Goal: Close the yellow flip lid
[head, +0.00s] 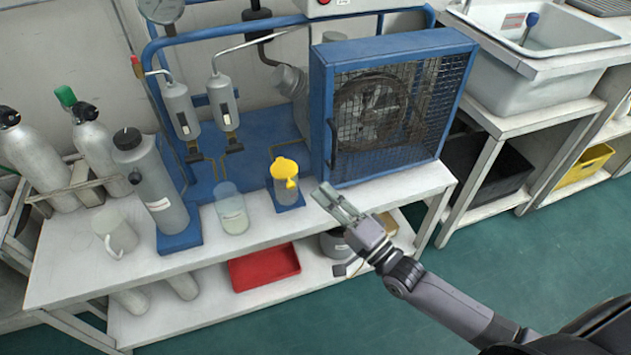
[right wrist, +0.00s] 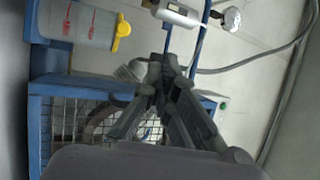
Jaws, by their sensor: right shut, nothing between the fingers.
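The yellow flip lid (head: 284,168) sits on top of a clear cup (head: 283,190), which stands on a small blue base at the front of the white bench. In the right wrist view the lid (right wrist: 122,32) shows at the mouth end of the cup (right wrist: 88,25), which appears sideways there. The lid lies at the mouth, but I cannot tell whether it is fully down. My right gripper (head: 335,205) is shut and empty, to the right of the cup and apart from it. In the right wrist view its fingertips (right wrist: 162,66) are together. My left gripper is not in view.
A blue caged fan unit (head: 390,110) stands right behind my right gripper. A clear beaker (head: 231,208) and a grey bottle (head: 155,190) stand left of the cup. A white mug (head: 115,233) is farther left. A red tray (head: 263,267) is on the lower shelf.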

